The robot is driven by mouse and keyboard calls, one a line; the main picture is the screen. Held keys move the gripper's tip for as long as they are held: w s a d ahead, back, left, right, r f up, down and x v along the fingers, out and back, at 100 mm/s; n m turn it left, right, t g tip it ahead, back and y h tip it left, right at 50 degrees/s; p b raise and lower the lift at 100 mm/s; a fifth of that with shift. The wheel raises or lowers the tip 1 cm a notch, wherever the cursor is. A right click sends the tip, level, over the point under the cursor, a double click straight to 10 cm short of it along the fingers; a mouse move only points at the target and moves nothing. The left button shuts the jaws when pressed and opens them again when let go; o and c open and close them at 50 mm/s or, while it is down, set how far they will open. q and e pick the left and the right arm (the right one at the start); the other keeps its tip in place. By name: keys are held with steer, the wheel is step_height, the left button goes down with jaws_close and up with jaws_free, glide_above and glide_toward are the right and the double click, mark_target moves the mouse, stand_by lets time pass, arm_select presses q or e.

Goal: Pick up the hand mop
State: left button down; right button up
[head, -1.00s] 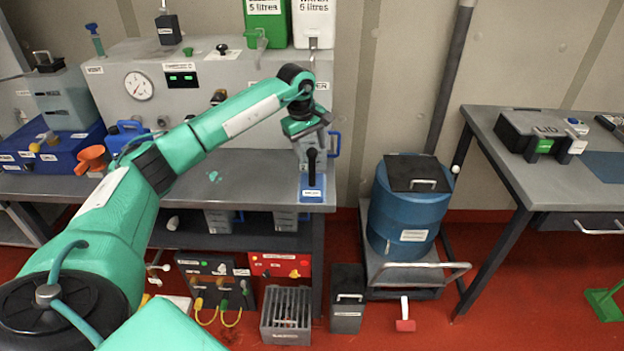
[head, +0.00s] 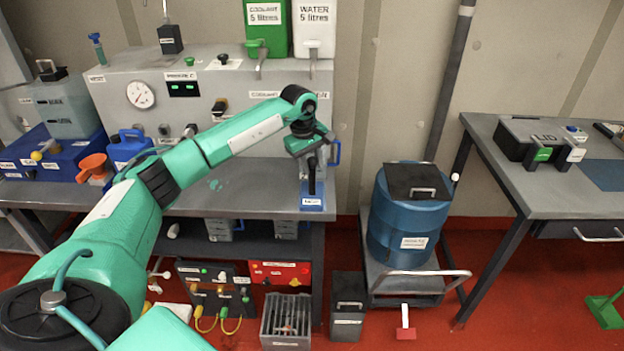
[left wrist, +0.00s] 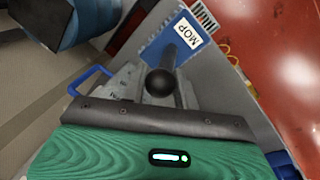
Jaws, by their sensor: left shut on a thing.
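The hand mop has a blue base (head: 312,204) with a white label and an upright dark handle (head: 312,178). It stands at the front right corner of the grey bench; I cannot tell whether its base is clear of the top. My left gripper (head: 309,175) points down from above and is shut on the handle. In the left wrist view the black round handle top (left wrist: 160,83) sits between the grey fingers, with the blue base and its MOP label (left wrist: 187,33) beyond. My right gripper is not in view.
The grey bench (head: 250,190) is mostly clear left of the mop. Behind stands a machine panel with a gauge (head: 140,94). A small jug with a blue handle (head: 335,152) is close behind the gripper. A blue drum (head: 405,225) on a trolley stands right of the bench.

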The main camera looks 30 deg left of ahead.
arm_select(q)
steer(key=shift+r, duration=0.15)
step_height(320, 180, up, 7)
steer(key=shift+f+b, duration=0.2)
steer(key=shift+b, duration=0.6)
step_height(320, 180, up, 13)
steer(key=b, duration=0.1)
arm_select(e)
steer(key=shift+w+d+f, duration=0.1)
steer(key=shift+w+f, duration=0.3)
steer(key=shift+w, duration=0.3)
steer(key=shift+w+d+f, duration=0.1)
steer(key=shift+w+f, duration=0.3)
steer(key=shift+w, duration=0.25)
arm_select(q)
steer(key=shift+r, duration=0.1)
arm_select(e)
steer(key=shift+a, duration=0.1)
